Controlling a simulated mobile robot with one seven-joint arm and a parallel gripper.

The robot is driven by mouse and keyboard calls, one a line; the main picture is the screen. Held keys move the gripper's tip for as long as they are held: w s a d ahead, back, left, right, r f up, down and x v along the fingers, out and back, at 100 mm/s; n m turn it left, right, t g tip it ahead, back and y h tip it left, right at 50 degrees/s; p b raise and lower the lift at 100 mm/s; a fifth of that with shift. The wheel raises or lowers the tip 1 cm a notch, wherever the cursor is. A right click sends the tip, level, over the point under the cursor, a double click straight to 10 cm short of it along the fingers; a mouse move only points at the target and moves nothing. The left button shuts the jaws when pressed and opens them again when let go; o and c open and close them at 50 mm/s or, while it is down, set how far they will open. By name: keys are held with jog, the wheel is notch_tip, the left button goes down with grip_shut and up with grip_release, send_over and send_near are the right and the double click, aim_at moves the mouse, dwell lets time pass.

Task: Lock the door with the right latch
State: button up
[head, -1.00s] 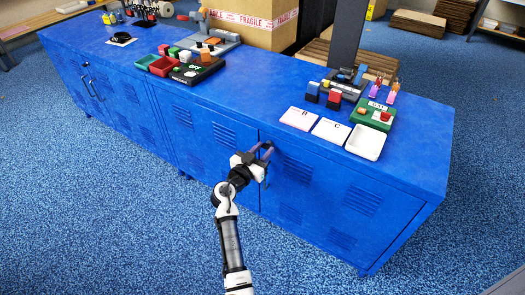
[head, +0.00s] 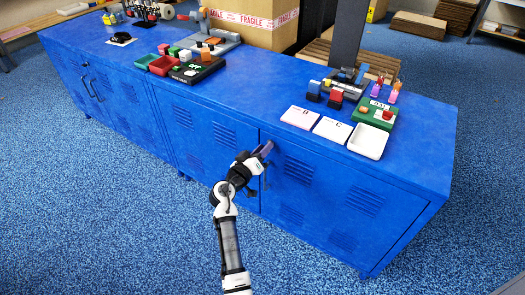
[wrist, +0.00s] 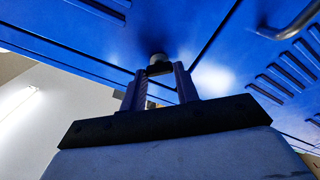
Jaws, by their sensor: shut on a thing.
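The blue metal cabinet has a right-hand door (head: 325,215) that sits flush in its front, beside a vertical seam. My gripper (head: 264,151) is at the top of this seam, just below the cabinet's top edge. In the wrist view my gripper (wrist: 159,72) has both fingers closed around a small, dark, round-ended latch knob (wrist: 158,58) next to the door seam. The fingers hide part of the knob, and in the head view the latch is hidden behind my gripper. I cannot tell which way the latch is turned.
A metal door handle (wrist: 292,24) is close by in the wrist view. The cabinet top (head: 250,95) carries cards, a white tray (head: 368,141), a green block board (head: 375,113) and red and green bins. The blue carpet (head: 130,230) in front is clear.

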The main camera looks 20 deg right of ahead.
jog(key=shift+f+n+p, duration=0.1)
jog(key=shift+n+p, duration=1.35)
jog(key=shift+n, duration=3.55)
jog(key=o, duration=1)
jog(key=b+v, duration=0.1)
jog(key=v, duration=1.2)
jog(key=shift+s+a, duration=0.2)
jog(key=shift+a, duration=0.15)
